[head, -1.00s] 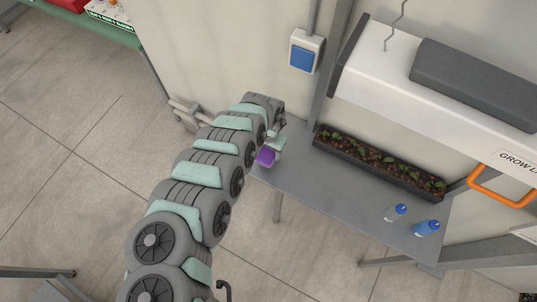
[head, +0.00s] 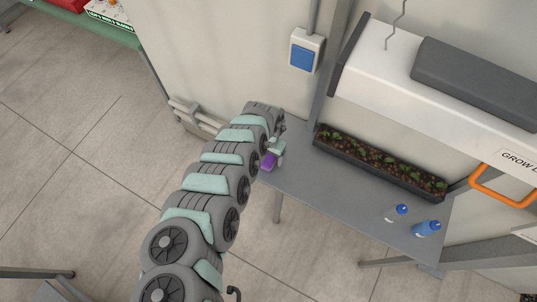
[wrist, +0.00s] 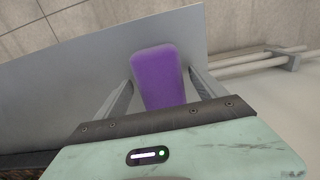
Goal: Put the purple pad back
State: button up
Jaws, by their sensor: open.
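The purple pad (head: 269,161) shows at the left end of the grey bench (head: 330,195), partly hidden by my gripper and arm. In the wrist view the pad (wrist: 158,75) is a rounded purple block between my two fingers, its near end hidden by the gripper body. My gripper (head: 275,152) is open around the pad. In the wrist view a gap shows between the pad and each finger. Bare grey bench top lies behind the pad, close to the bench's edge. I cannot tell whether the pad touches the bench.
A long dark planter (head: 380,164) with seedlings stands along the back of the bench. A white grow light (head: 435,95) hangs above. A blue-fronted box (head: 306,50) is on the wall. The bench's middle is clear.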

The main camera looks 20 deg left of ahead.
aim_at(268, 155)
notch_tip(268, 155, up, 12)
jog(key=p, duration=0.1)
dwell(0.8)
